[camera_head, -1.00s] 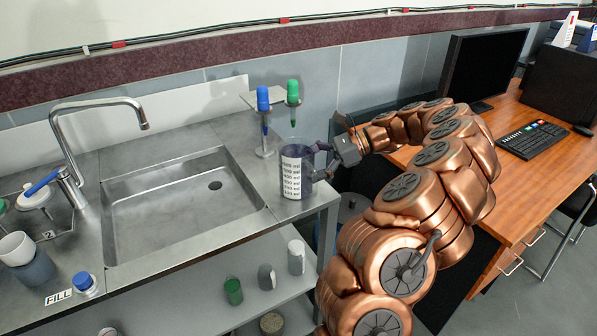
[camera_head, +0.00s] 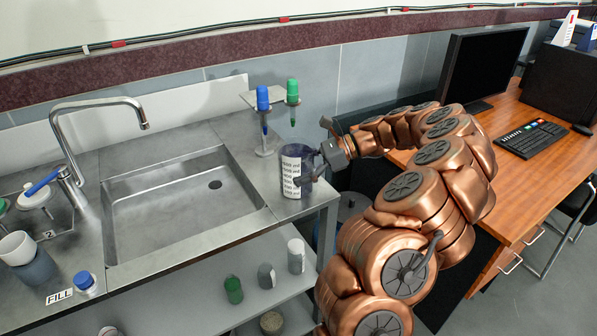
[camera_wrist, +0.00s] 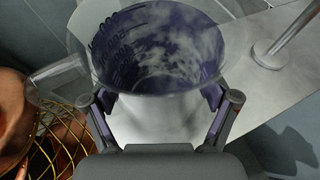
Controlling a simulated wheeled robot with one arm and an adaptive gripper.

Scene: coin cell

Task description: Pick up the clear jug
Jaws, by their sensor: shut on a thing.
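The clear jug (camera_head: 295,174) stands upright at the right end of the steel counter, beside the sink. It is see-through with a bluish tint and a white scale label. In the wrist view the jug (camera_wrist: 160,45) fills the upper middle, with its open rim towards the camera and its handle at the left. My gripper (camera_head: 318,165) reaches it from the right. In the wrist view the fingers of my gripper (camera_wrist: 168,100) lie on both sides of the jug's body and are shut on it. I cannot tell whether the jug's base is clear of the counter.
A pipette stand (camera_head: 264,150) with blue and green pipettes stands just behind the jug. The sink (camera_head: 180,200) lies to its left. The counter's right edge is close by. A shelf (camera_head: 205,300) below holds several containers. A wooden desk (camera_head: 500,190) stands at the right.

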